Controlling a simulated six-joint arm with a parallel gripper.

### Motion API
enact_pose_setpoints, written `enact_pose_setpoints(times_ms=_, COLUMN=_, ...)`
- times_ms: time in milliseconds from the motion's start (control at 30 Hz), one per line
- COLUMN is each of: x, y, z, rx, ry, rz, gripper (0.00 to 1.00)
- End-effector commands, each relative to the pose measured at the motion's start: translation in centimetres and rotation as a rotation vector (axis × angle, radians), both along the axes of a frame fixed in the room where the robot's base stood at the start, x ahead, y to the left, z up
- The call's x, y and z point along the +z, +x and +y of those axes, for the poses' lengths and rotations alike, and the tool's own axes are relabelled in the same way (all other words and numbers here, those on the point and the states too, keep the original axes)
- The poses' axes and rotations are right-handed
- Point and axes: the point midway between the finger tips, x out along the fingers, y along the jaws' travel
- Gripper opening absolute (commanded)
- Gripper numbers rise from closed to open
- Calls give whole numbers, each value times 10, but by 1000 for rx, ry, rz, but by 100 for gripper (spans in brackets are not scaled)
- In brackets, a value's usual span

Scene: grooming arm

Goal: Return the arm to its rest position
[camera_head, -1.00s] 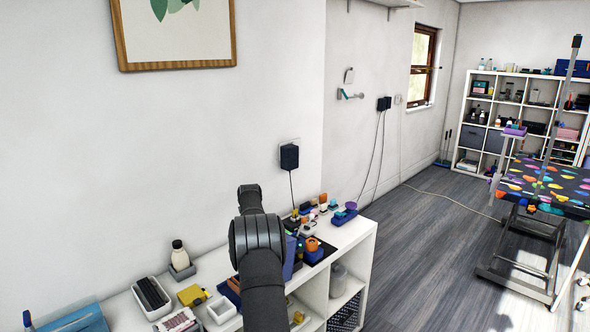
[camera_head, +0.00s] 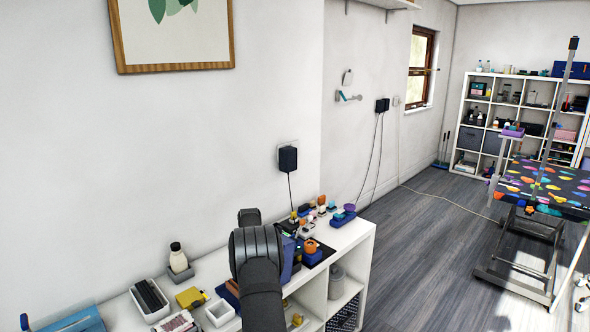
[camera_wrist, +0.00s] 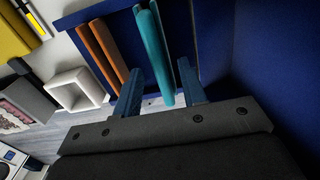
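In the head view my dark arm (camera_head: 257,262) rises at bottom centre, in front of the white shelf unit. My gripper is hidden there. In the wrist view my gripper (camera_wrist: 160,67) shows two blue-grey fingers, spread apart with a clear gap. Teal bars (camera_wrist: 153,50) stand between and just beyond the fingers, in a dark blue tray (camera_wrist: 112,12). The teal bars do not fill the gap, and I see no grip on them. Orange-brown bars (camera_wrist: 103,52) stand left of the fingers.
A tall blue wall (camera_wrist: 275,60) is close on the right in the wrist view. A small white box (camera_wrist: 75,90) is to the left. The white shelf top (camera_head: 215,268) holds a bottle (camera_head: 178,258) and several trays. A wall adapter (camera_head: 288,159) hangs behind the arm.

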Motion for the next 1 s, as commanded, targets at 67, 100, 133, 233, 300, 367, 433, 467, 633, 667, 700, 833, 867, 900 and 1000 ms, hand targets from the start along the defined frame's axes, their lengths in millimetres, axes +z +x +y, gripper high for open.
enact_pose_setpoints(times_ms=67, x=2, y=0, z=0, rx=0, ry=1, rz=-1, gripper=38)
enact_pose_setpoints(times_ms=100, x=4, y=0, z=0, rx=0, ry=0, rz=-1, gripper=38)
enact_pose_setpoints(times_ms=133, x=6, y=0, z=0, rx=0, ry=0, rz=-1, gripper=38)
enact_pose_setpoints(times_ms=233, x=15, y=1, z=0, rx=0, ry=1, rz=-2, gripper=38)
enact_pose_setpoints(times_ms=300, x=23, y=1, z=0, rx=0, ry=0, rz=-3, gripper=38)
enact_pose_setpoints(times_ms=367, x=33, y=1, z=0, rx=0, ry=0, rz=-3, gripper=38)
enact_pose_setpoints(times_ms=433, x=45, y=1, z=0, rx=0, ry=1, rz=-4, gripper=38)
enact_pose_setpoints(times_ms=467, x=50, y=1, z=0, rx=0, ry=0, rz=-3, gripper=38)
enact_pose_setpoints(times_ms=633, x=84, y=1, z=0, rx=0, ry=1, rz=-4, gripper=38)
enact_pose_setpoints(times_ms=667, x=90, y=1, z=0, rx=0, ry=0, rz=-3, gripper=38)
enact_pose_setpoints(times_ms=700, x=98, y=1, z=0, rx=0, ry=1, rz=-4, gripper=38)
enact_pose_setpoints(times_ms=833, x=125, y=1, z=0, rx=0, ry=1, rz=-4, gripper=38)
enact_pose_setpoints(times_ms=867, x=130, y=1, z=0, rx=0, ry=1, rz=-4, gripper=38)
enact_pose_setpoints(times_ms=900, x=138, y=1, z=0, rx=0, ry=0, rz=-3, gripper=38)
enact_pose_setpoints(times_ms=1000, x=158, y=1, z=0, rx=0, ry=1, rz=-4, gripper=38)
